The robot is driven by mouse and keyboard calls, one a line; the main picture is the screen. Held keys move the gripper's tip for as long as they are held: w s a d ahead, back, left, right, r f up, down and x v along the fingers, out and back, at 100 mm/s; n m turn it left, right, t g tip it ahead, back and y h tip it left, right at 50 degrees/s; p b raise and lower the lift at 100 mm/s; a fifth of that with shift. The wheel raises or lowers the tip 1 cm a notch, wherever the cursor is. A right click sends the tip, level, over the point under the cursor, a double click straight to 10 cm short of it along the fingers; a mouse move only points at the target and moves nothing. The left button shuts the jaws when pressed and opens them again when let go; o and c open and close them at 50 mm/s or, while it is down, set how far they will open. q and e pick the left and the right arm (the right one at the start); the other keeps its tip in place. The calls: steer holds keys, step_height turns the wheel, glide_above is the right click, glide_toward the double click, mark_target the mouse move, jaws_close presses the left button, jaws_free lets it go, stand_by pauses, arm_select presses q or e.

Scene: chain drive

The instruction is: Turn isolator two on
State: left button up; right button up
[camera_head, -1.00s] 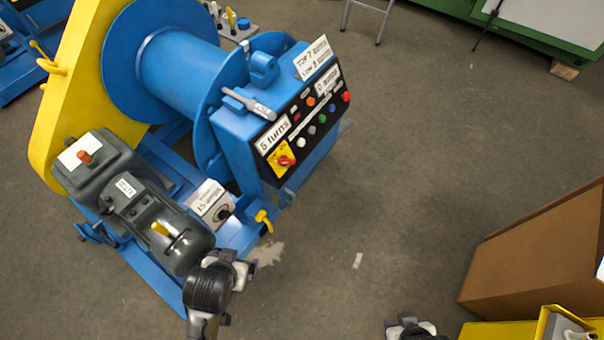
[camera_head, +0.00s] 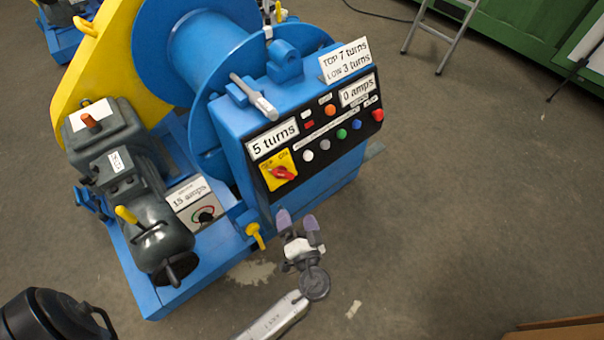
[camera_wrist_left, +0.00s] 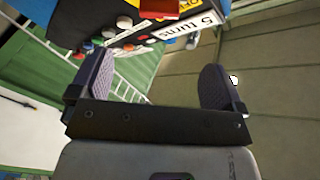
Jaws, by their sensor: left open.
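A red rotary switch (camera_head: 283,173) sits on a yellow plate with OFF and ON lettering, at the lower left of the black panel on the blue winch. No number two is readable on it, and its exact setting is unclear. My left gripper (camera_head: 299,217) is open and empty, below and slightly right of the switch, apart from the panel front. Its two fingers point up toward the panel. In the left wrist view the open fingers (camera_wrist_left: 160,88) are wide apart with nothing between them. A red part (camera_wrist_left: 160,8) on yellow shows at the top edge there.
Coloured buttons (camera_head: 341,133) and the "5 turns" label (camera_head: 273,139) are near the switch. A yellow-handled valve (camera_head: 255,235) and a "15 amps" box (camera_head: 193,203) stand left of my gripper. Open floor (camera_head: 450,220) lies to the right.

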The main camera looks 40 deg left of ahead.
mark_target(283, 174)
arm_select(q)
steer(key=shift+n, duration=0.6)
steer(key=b+x, duration=0.1)
steer(key=x, duration=1.2)
steer(key=shift+w+a+b, duration=0.2)
steer(key=shift+w+b, duration=0.05)
steer(key=shift+b, duration=0.15)
arm_select(e)
steer(key=shift+s+a+f, duration=0.1)
steer(key=shift+s+f, duration=0.05)
steer(key=shift+f, duration=0.35)
steer(key=shift+s+a+f, duration=0.1)
steer(key=shift+f, duration=0.4)
arm_select(q)
steer(key=shift+c, duration=0.3)
arm_select(e)
steer(key=shift+d, duration=0.1)
